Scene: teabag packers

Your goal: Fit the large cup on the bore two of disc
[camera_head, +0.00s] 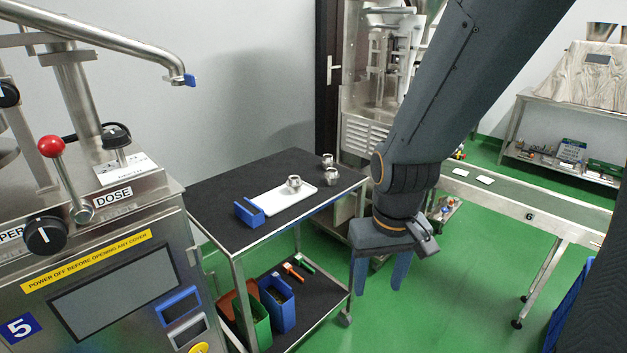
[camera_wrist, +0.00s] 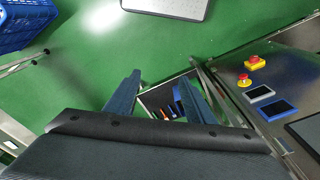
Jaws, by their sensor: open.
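Several metal cups stand on the black top of a trolley (camera_head: 222,191) in the head view. One cup (camera_head: 294,183) is on a white tray (camera_head: 270,203), and two more, one (camera_head: 327,160) behind the other (camera_head: 331,176), stand at the far right corner. I cannot tell which cup is the large one. I cannot make out the disc or its bores in either view. My gripper (camera_head: 378,285) points down, open and empty, over the green floor right of the trolley. Its two blue fingers also show apart in the wrist view (camera_wrist: 158,78).
A blue block-like holder (camera_head: 249,212) sits at the tray's left end. Bins (camera_head: 278,303) and tools are on the trolley's lower shelf. A steel control machine (camera_head: 110,270) stands at left, a conveyor (camera_head: 520,206) at right. Green floor lies open between trolley and conveyor.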

